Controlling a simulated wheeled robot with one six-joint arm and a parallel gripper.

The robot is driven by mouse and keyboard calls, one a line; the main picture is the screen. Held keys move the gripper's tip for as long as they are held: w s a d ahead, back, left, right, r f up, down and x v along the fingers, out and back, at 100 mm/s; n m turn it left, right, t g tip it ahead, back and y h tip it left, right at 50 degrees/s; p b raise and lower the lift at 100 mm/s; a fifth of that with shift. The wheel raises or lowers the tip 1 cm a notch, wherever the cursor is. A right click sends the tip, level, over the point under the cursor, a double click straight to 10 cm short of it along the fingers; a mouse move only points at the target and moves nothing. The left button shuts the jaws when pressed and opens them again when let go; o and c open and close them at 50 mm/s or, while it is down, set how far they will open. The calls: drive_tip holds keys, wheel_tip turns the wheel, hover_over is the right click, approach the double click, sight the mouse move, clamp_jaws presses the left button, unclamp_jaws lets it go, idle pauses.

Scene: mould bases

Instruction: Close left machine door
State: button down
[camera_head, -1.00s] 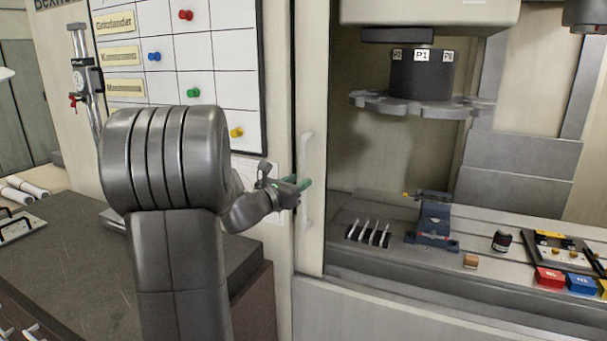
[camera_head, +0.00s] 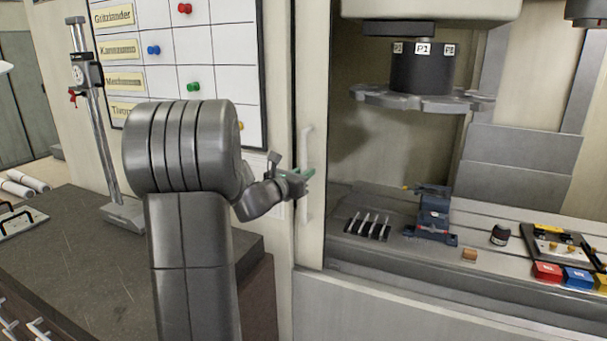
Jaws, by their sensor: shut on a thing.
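The left machine door is a tall cream panel (camera_head: 314,90) at the left edge of the machine opening. A pale vertical handle (camera_head: 306,150) stands on its left part. My gripper (camera_head: 307,174), with green fingertips, is at the middle of this handle and shut on it. The fingertips partly cover the handle, so the exact grip is hard to see. The machine opening to the right of the door is uncovered, with its inside in view.
Inside the machine are a tool carousel (camera_head: 421,98), a blue vise (camera_head: 433,215) and several small tools (camera_head: 367,227). A dark workbench (camera_head: 75,250) with a height gauge (camera_head: 90,110) stands at the left. A whiteboard (camera_head: 225,60) hangs behind my arm.

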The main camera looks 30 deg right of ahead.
drive_tip(key=shift+d, duration=0.1)
drive_tip(key=s+d+b, duration=0.4)
drive_tip(key=s+d, duration=1.8)
drive_tip(key=s, duration=0.4)
drive_tip(key=s+d+b, duration=0.5)
drive_tip(key=s+d, duration=1.8)
drive_tip(key=s, duration=0.4)
drive_tip(key=shift+s+d, duration=0.15)
drive_tip(key=shift+s, duration=0.1)
drive_tip(key=shift+r, duration=0.2)
